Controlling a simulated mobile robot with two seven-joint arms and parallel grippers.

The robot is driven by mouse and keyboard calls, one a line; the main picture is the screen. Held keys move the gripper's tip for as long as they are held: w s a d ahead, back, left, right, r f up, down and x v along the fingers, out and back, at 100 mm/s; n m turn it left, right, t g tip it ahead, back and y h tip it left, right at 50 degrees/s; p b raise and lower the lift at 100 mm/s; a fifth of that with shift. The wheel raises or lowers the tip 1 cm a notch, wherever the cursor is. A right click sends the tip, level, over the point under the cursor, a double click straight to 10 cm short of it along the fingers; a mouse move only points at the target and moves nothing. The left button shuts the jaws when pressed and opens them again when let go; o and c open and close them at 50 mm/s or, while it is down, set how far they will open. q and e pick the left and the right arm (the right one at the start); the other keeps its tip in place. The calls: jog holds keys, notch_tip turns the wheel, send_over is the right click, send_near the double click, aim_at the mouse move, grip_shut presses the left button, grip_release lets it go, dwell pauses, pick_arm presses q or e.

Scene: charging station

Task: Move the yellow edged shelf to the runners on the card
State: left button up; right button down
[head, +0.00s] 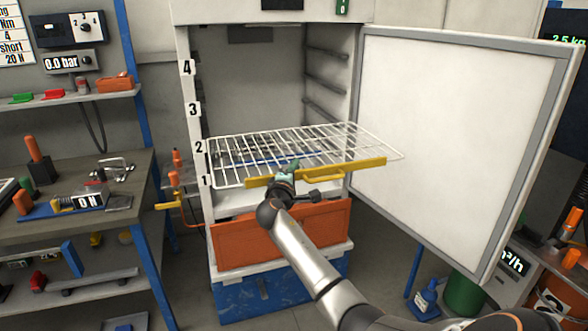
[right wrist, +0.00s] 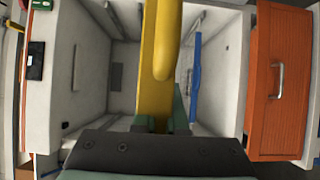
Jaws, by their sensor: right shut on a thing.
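The yellow edged shelf (head: 300,150) is a white wire rack with a yellow front bar, held roughly level in front of the open cabinet (head: 190,90). It covers part of the opening near labels 1 and 2, and its right corner overlaps the open door. I cannot tell whether it touches any runners. My right gripper (head: 285,176) is shut on the yellow bar, which also fills the middle of the right wrist view (right wrist: 158,60). Runners (head: 325,82) show on the inner right wall. A green card (head: 342,6) is cut off at the top; its mark is unclear. My left gripper is not in view.
The white door (head: 450,130) stands wide open at right. A blue bar (right wrist: 195,75) shows inside the cabinet. An orange drawer front (head: 285,238) is below the opening. A workbench (head: 125,170) with tools stands at left. A green cylinder (head: 463,293) stands at lower right.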

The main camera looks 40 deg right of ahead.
jog(key=shift+r+p, duration=0.85)
jog(key=shift+r, duration=0.4)
